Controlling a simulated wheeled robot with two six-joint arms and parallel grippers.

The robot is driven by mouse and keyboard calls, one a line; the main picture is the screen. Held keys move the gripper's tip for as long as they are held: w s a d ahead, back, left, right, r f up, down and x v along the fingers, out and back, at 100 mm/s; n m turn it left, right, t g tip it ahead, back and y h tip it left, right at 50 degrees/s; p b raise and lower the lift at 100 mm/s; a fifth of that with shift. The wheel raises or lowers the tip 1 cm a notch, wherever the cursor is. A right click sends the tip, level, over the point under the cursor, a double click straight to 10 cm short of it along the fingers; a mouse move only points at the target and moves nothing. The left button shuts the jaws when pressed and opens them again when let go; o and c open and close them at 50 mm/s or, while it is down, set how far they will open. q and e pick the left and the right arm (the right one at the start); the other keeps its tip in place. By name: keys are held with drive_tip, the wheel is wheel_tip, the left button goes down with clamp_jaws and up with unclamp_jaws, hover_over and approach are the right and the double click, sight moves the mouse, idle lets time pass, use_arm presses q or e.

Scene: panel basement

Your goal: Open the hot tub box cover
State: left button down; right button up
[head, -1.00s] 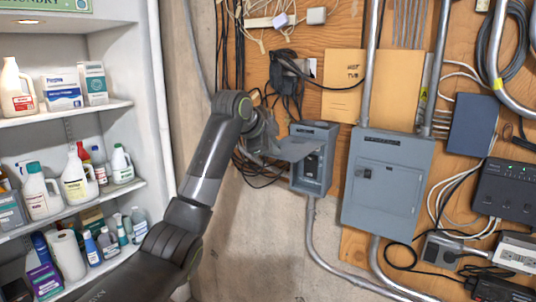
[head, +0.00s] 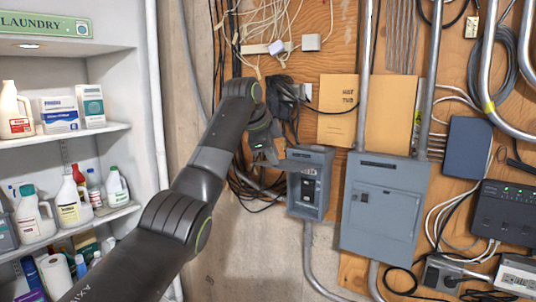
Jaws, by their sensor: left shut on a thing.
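The hot tub box is a small grey metal box (head: 322,190) on the plywood wall, left of the larger grey panel. Its cover (head: 298,165) is swung up and out, seen nearly edge-on, near level at the box's top. The open front shows a dark switch unit inside. My left gripper (head: 272,158) is at the cover's left outer edge and shut on it. The fingertips are small and partly hidden by the wrist. My right gripper is not in view.
A large grey electrical panel (head: 385,212) with conduits stands right of the box. A tan sheet marked "HOT TUB" (head: 337,124) is above. Dark cables hang behind my left wrist. Laundry shelves (head: 70,137) with several bottles stand at left.

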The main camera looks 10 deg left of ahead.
use_arm(q)
drive_tip(key=shift+w+d+f, duration=0.1)
drive_tip(key=shift+d+f, duration=0.05)
drive_tip(key=shift+f, duration=0.1)
drive_tip(key=c, duration=1.6)
unclamp_jaws()
drive_tip(key=shift+w, duration=0.15)
drive_tip(key=shift+c, duration=0.2)
drive_tip(key=shift+o, duration=1.2)
drive_tip(key=shift+w+d+f, duration=0.1)
drive_tip(key=shift+w+f, duration=0.1)
drive_tip(key=shift+w, duration=0.25)
drive_tip(key=shift+s+r, duration=0.1)
drive_tip(key=shift+r, duration=0.05)
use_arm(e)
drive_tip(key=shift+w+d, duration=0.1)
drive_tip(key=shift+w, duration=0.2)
use_arm(q)
drive_tip(key=shift+d, duration=0.2)
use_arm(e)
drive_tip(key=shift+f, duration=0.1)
